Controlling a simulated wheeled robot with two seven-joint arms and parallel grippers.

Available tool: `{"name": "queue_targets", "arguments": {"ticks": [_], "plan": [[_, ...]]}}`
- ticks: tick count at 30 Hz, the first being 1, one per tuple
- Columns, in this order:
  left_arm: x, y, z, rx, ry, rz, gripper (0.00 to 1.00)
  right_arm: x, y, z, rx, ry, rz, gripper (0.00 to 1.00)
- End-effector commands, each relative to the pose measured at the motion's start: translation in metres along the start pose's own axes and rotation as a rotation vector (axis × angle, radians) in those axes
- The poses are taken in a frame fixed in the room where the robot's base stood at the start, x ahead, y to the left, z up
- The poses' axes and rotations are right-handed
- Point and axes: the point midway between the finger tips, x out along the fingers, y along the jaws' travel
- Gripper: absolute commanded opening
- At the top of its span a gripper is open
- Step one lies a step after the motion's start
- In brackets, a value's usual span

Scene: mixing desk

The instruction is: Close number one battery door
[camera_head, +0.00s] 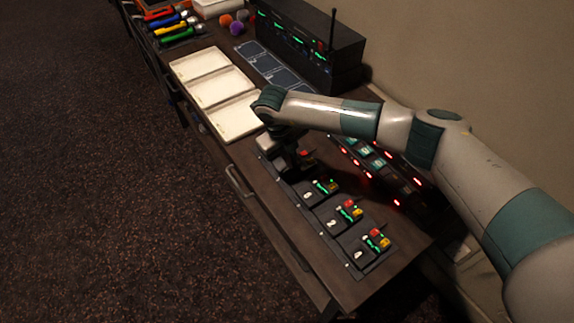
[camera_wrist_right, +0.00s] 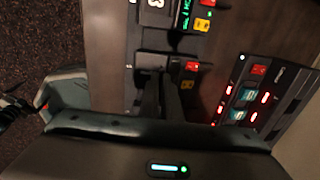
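A dark battery panel (camera_head: 345,268) runs along the front right edge of the desk, with several numbered doors and red, yellow and green indicators beside them. My right gripper (camera_head: 295,168) points down over the farthest battery bay and hides its door and number. In the right wrist view, the two dark fingers (camera_wrist_right: 160,95) are close together with a narrow gap, at the dark door area (camera_wrist_right: 153,66) beside a red and yellow indicator pair (camera_wrist_right: 191,75). Contact and the door's angle cannot be told. I see nothing held. My left gripper is not in view.
Off-white trays (camera_head: 216,87) lie beyond the panel. A black rack unit with an antenna (camera_head: 310,45) stands at the back. A red-lit control panel (camera_head: 372,160) is right of the batteries, partly under my right arm. Coloured tools (camera_head: 175,25) lie at the far end.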

Motion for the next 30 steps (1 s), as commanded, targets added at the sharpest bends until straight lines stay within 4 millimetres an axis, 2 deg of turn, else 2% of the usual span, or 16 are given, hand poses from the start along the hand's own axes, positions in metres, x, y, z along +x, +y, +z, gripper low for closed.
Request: {"name": "queue_targets", "arguments": {"ticks": [1, 9, 26, 27, 28, 30], "plan": [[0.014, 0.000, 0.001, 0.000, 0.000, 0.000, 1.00, 0.008, -0.002, 0.000, 0.003, -0.002, 0.034, 0.00], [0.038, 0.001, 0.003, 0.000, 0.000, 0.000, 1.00, 0.013, -0.009, 0.000, 0.002, -0.001, 0.181, 0.00], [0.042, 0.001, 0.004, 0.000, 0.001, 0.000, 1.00, 0.011, -0.011, 0.000, 0.000, 0.001, 0.228, 0.00], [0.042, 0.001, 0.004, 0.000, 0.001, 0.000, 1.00, 0.011, -0.011, 0.000, 0.000, 0.001, 0.228, 0.14], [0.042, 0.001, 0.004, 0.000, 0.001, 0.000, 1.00, 0.011, -0.011, 0.000, 0.000, 0.001, 0.228, 0.21], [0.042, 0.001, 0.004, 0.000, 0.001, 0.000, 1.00, 0.011, -0.011, 0.000, 0.000, 0.001, 0.228, 0.23]]}}
